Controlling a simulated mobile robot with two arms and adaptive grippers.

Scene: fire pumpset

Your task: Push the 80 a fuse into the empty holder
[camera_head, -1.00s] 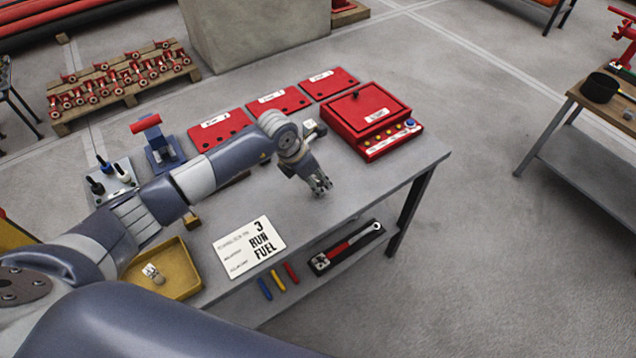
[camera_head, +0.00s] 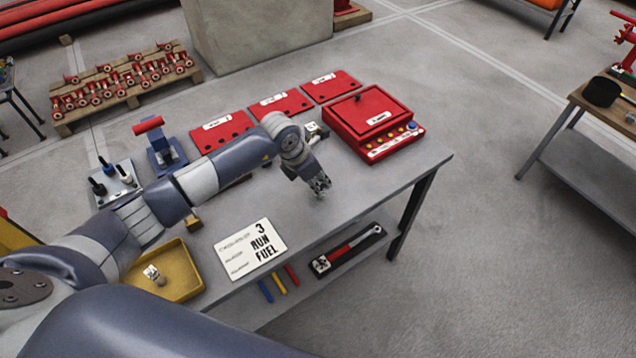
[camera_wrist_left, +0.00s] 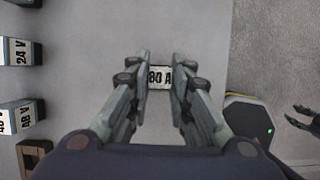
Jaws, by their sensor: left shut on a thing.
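My left gripper (camera_head: 320,186) is over the right part of the grey table (camera_head: 345,200), pointing down. In the left wrist view its two fingers (camera_wrist_left: 160,78) are on either side of a small block labelled "80 A", the 80 A fuse (camera_wrist_left: 160,77), and are shut on it. The fuse is too small to make out in the head view. I cannot pick out the empty holder for certain. A brown block with a hollow (camera_wrist_left: 35,155) shows at the lower left of the wrist view. Dark finger-like parts (camera_wrist_left: 302,120) at that view's right edge may be my right gripper.
A red box (camera_head: 375,122) stands at the table's back right. A yellow tray (camera_head: 190,258) and a "3 RUN FUEL" card (camera_head: 238,252) lie nearer.

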